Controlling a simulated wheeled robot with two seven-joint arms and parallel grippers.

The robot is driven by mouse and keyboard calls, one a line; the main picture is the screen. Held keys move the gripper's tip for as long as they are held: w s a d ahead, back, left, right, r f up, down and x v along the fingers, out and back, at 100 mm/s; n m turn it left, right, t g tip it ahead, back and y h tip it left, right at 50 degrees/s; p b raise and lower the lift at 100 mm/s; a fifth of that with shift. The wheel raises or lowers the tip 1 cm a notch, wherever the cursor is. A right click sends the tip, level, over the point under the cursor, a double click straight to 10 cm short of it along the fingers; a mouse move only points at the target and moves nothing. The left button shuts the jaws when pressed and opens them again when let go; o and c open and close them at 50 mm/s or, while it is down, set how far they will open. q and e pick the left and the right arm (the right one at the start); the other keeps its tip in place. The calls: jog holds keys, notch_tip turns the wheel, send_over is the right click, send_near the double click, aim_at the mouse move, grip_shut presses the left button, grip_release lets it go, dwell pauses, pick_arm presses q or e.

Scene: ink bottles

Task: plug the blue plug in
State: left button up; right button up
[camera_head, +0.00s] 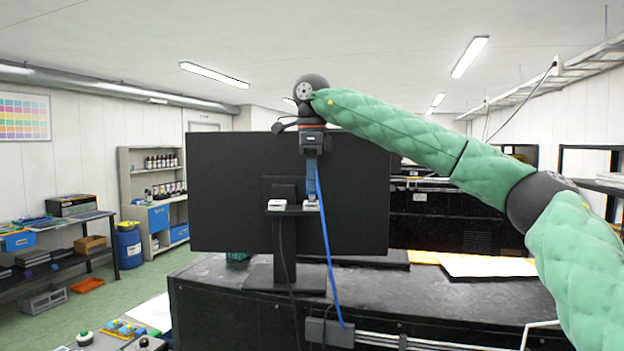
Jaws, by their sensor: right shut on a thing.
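My right gripper (312,158) points down in front of the back of a large black monitor and is shut on the blue plug (312,181). The blue plug hangs upright below the fingers, in line above the right one of two small white-topped blocks (311,205). I cannot tell whether the plug touches that block or is seated in it. A blue cable (328,260) runs from the plug down to a grey box (330,332) on the bench front. The left white-topped block (277,205) has a dark cable hanging below it. My left gripper is not in view.
The black monitor (225,195) stands on a dark bench (215,290), close behind my right gripper. A shelf with ink bottles (160,192), a blue drum (129,245) and a side table (60,255) are at the left. Papers (485,266) lie at the right.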

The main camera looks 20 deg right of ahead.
jog(key=shift+f, duration=0.9)
dwell(1.4)
jog(key=o, duration=1.4)
